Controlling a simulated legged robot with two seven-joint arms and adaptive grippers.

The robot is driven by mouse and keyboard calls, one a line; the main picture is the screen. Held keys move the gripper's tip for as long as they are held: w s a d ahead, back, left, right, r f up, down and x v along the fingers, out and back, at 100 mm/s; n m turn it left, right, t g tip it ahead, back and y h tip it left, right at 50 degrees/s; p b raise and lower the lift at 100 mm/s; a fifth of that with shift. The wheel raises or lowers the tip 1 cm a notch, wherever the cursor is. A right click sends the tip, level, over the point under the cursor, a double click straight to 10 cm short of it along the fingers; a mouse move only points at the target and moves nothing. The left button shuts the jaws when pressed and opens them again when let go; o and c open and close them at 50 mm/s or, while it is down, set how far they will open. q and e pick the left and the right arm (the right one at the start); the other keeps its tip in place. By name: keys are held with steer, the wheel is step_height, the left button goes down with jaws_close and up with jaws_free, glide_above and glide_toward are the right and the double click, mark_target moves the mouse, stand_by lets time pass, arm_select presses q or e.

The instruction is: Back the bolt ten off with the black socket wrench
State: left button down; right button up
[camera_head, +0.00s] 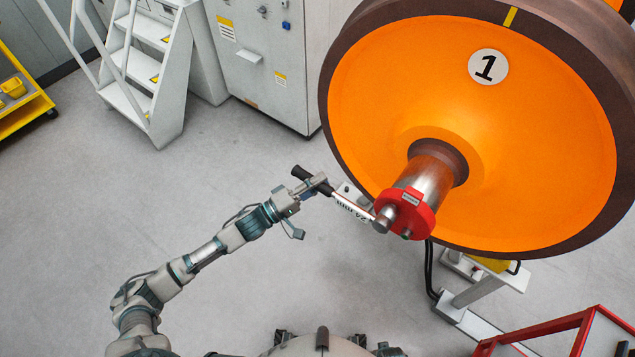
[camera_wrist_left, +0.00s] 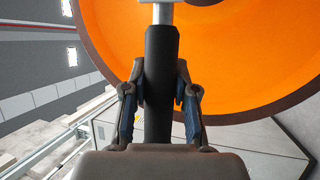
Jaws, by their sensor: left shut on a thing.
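The socket wrench (camera_head: 350,205) has a black handle, a pale shaft marked "24 mm" and a silver socket end. My left gripper (camera_head: 312,186) is shut on its black handle. The left wrist view shows the handle (camera_wrist_left: 161,60) upright between the two fingers of the left gripper (camera_wrist_left: 160,85). The wrench's socket end (camera_head: 384,219) is at the red axle end cap (camera_head: 412,215), over its left side. Whether it is seated on a bolt cannot be told. No bolt number can be read, and bolt ten cannot be picked out. My right gripper is not in view.
The large orange wheel (camera_head: 375,120) with a brown rim and a "1" disc stands behind the cap. A grey stand (camera_head: 478,290) is below it, and a red frame (camera_head: 570,322) is at lower right. White steps (camera_head: 150,80) and a grey cabinet (camera_head: 265,60) stand behind. The left floor is clear.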

arm_select(q)
steer(key=f+n+b, duration=0.1)
steer(key=f+n+t+b, duration=0.1)
steer(key=f+n+b, duration=0.1)
steer(key=f, duration=0.1)
steer(key=shift+s+d+f+t, duration=0.15)
steer(key=shift+d+t, duration=0.1)
steer(key=shift+t, duration=0.15)
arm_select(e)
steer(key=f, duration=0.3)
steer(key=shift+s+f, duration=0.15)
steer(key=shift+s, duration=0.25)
arm_select(q)
steer(key=shift+n, duration=0.3)
